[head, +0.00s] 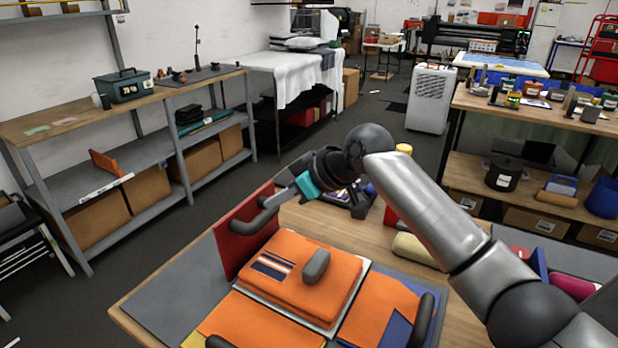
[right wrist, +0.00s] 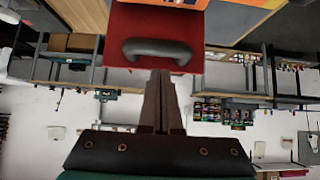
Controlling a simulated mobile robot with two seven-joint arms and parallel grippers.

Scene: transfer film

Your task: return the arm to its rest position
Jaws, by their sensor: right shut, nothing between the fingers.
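My right arm comes in from the right in the head view, and its gripper (head: 283,194) is over the worktable, beside the dark grey handle (head: 262,216) of an upright red panel (head: 235,248). In the right wrist view the gripper's two fingers (right wrist: 160,78) are together with nothing between them. Their tips point at the handle (right wrist: 155,48) on the red panel (right wrist: 185,22); I cannot tell whether they touch it. My left gripper is not in view.
Folded orange cloth (head: 300,272) with a grey handle-like piece (head: 316,266) on top lies on the worktable (head: 133,312). A cream roll (head: 412,248) lies under my forearm. A shelf bench (head: 65,120) stands at left, a stocked table (head: 520,110) at right. Floor between is open.

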